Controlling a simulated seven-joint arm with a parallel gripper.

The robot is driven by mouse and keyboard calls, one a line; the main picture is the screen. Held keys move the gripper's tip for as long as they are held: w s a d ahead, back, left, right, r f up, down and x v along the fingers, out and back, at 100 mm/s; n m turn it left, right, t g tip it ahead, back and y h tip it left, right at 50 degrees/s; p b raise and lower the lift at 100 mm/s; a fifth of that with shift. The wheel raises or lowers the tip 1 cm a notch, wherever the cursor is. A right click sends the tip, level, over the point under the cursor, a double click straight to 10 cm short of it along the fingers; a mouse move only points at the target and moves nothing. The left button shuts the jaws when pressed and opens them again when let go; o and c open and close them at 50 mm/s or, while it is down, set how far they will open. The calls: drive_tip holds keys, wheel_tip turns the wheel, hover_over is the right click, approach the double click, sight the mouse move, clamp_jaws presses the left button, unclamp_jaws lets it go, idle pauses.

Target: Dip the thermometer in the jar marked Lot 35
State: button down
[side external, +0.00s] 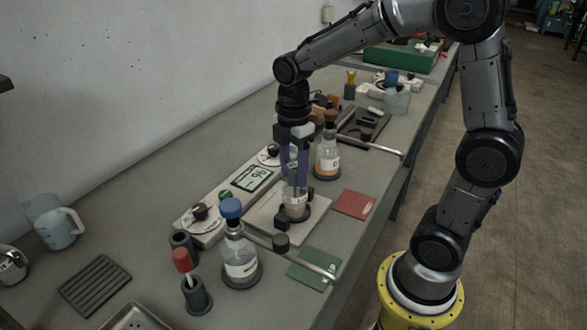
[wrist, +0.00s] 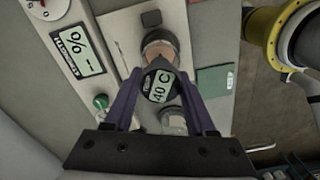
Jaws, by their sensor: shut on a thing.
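My gripper (side external: 294,181) points down with its purple fingers shut on the thermometer, whose round dark head (wrist: 158,86) reads 40 C in the wrist view. A small glass jar with a pale label (side external: 296,205) stands on a flat pale plate, directly below the fingers in the side view. The thermometer's stem is hidden, so I cannot tell whether its tip is inside that jar. A blue-capped bottle (side external: 239,262) stands to the lower left, and an orange-brown-capped bottle (side external: 327,158) stands behind to the right. The lot markings are too small to read.
A pale instrument with a display (side external: 251,178) lies along the left of the plate. A red-topped tool in a dark holder (side external: 194,283), a green card (side external: 314,268) and a red card (side external: 354,205) lie nearby. The bench's front edge is to the right.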

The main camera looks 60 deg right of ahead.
drive_tip(key=shift+r, duration=0.1)
drive_tip(key=shift+r, duration=4.85)
